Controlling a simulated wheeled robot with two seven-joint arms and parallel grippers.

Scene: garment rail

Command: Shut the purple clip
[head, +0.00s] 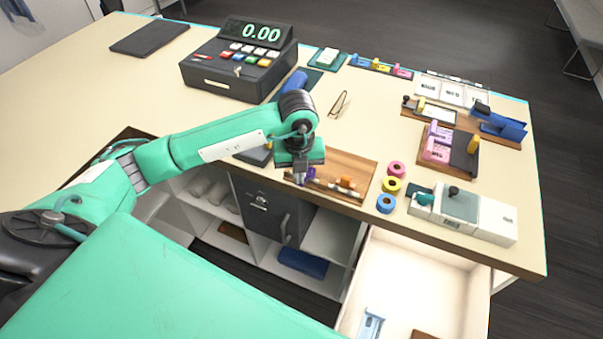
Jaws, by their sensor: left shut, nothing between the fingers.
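A small purple clip (311,173) is at the left end of a wooden board (350,163) on the counter. My left gripper (299,179) points down right over this end of the board, shut, with its fingertips beside or against the clip. The gripper hides part of the clip. At this size I cannot tell whether the clip's jaws are open or closed, or whether the fingers touch it. An orange clip-like piece (347,183) is farther right on the same board. My right gripper is not in view.
Pink, yellow and blue tape rolls (386,203) stand right of the board, before a white device with a grey lid (459,204). A black cash register (240,66) stands behind my left arm. An open drawer (413,270) juts out below the counter's front edge.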

